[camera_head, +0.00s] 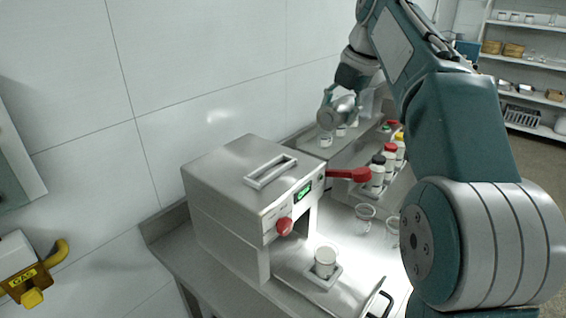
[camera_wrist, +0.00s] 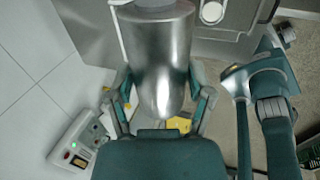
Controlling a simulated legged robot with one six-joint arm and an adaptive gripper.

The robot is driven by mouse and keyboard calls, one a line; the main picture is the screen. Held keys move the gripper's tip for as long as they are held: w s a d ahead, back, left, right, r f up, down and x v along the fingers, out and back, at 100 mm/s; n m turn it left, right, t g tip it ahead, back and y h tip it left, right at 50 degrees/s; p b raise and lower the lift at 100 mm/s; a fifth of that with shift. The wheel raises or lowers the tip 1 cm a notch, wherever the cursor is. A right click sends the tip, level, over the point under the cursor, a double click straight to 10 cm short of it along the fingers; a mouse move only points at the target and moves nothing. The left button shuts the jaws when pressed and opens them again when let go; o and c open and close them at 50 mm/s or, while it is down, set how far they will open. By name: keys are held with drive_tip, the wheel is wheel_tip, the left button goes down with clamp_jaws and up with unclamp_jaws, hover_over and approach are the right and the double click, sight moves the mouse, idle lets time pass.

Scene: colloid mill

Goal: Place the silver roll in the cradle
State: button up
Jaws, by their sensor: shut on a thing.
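The silver roll (camera_wrist: 158,62) is a shiny metal cylinder filling the upper middle of the wrist view, between the two fingers of my gripper (camera_wrist: 161,98). My gripper is shut on it, with one finger on each side. In the head view my gripper (camera_head: 341,95) is at upper centre, beyond the steel machine, with the roll (camera_head: 335,116) held above the back bench. One end of the roll faces the head camera. I cannot pick out the cradle with certainty in either view.
The steel machine (camera_head: 240,185) has a top handle, a green display and a red lever (camera_head: 348,174). A beaker (camera_head: 326,262) stands on a small plate in front. Several capped bottles (camera_head: 378,172) line the bench. Empty glasses (camera_head: 365,216) stand nearby. A wall is at left.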

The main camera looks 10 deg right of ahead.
drive_tip(key=w+a+f, duration=0.1)
drive_tip(key=a+f, duration=0.2)
drive_tip(key=a, duration=0.1)
drive_tip(key=w+a+f, duration=0.2)
drive_tip(key=a, duration=0.2)
drive_tip(key=w+a+f, duration=0.1)
drive_tip(key=a+f, duration=0.2)
drive_tip(key=a, duration=0.1)
drive_tip(key=shift+w+a+f, duration=0.1)
drive_tip(key=shift+w+f, duration=0.05)
drive_tip(key=shift+f, duration=0.15)
drive_tip(key=shift+a+f, duration=0.2)
drive_tip(key=shift+f, duration=0.05)
drive_tip(key=x, duration=0.4)
drive_tip(key=shift+s+a, duration=0.15)
drive_tip(key=shift+s, duration=0.15)
drive_tip(key=o, duration=1.2)
drive_tip(key=shift+o, duration=0.2)
